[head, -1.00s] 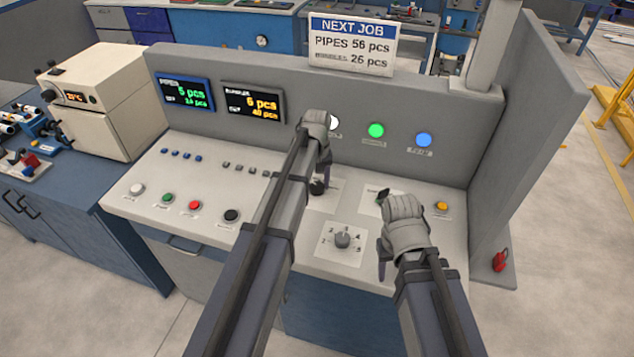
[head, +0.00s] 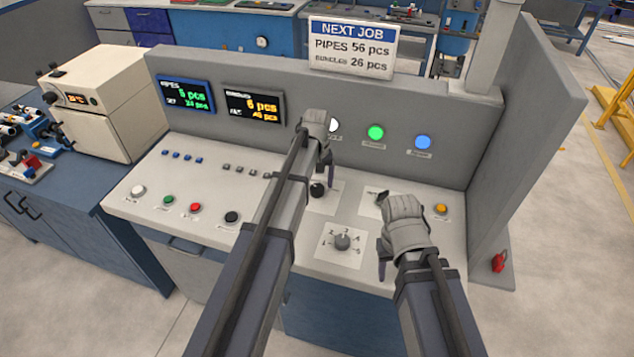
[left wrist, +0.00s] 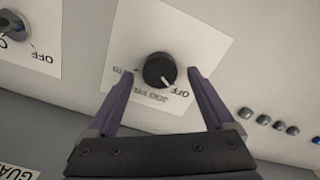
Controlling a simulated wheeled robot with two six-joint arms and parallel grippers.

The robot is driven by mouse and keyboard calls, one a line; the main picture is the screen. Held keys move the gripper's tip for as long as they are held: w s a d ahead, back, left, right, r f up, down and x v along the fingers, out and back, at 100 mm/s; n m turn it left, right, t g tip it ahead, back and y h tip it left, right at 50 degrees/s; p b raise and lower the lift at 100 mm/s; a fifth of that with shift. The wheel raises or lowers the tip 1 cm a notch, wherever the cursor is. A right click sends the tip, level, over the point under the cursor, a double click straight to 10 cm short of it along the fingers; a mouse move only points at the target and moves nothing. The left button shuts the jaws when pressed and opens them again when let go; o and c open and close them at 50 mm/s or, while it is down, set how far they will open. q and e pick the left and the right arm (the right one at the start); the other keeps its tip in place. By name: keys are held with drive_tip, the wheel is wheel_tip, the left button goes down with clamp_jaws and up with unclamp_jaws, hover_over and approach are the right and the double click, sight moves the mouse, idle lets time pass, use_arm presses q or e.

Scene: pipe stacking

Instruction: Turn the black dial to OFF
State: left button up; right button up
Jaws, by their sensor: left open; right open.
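The black dial (head: 318,190) sits on a white plate on the sloped console, below my left gripper (head: 322,178). In the left wrist view the dial (left wrist: 157,69) lies between the tips of my left gripper (left wrist: 160,74), which is open with a gap on both sides. The dial's white mark points to the lower right, toward the printed OFF (left wrist: 181,90). Other lettering on the plate appears upside down. My right gripper (head: 384,256) is open over the right part of the console; its hand hides some of the panel behind it.
A numbered grey knob (head: 342,241) sits between the arms. A second knob (left wrist: 12,25) with its own OFF label shows in the left wrist view. Push buttons (head: 195,207) line the console's left; a yellow button (head: 441,208) is at right. The upright panel (head: 400,115) stands behind.

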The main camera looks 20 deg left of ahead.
sight(317, 187)
use_arm(q)
wheel_tip(317, 187, up, 7)
drive_tip(key=p, duration=0.6)
use_arm(e)
wheel_tip(317, 187, up, 7)
drive_tip(key=shift+f, duration=0.1)
use_arm(q)
drive_tip(key=s+d+f+m, duration=0.1)
drive_tip(key=s+d+m, duration=0.3)
drive_tip(key=s, duration=0.8)
drive_tip(key=s+d+m+y+b, duration=0.1)
drive_tip(key=s+d+m, duration=0.4)
drive_tip(key=s+d, duration=0.4)
drive_tip(key=s, duration=0.3)
drive_tip(key=shift+s+d+f+b, duration=0.15)
drive_tip(key=shift+f+b, duration=0.15)
drive_tip(key=shift+f, duration=0.1)
use_arm(e)
drive_tip(key=shift+f, duration=0.9)
use_arm(q)
drive_tip(key=shift+s, duration=0.1)
use_arm(e)
drive_tip(key=shift+s, duration=0.1)
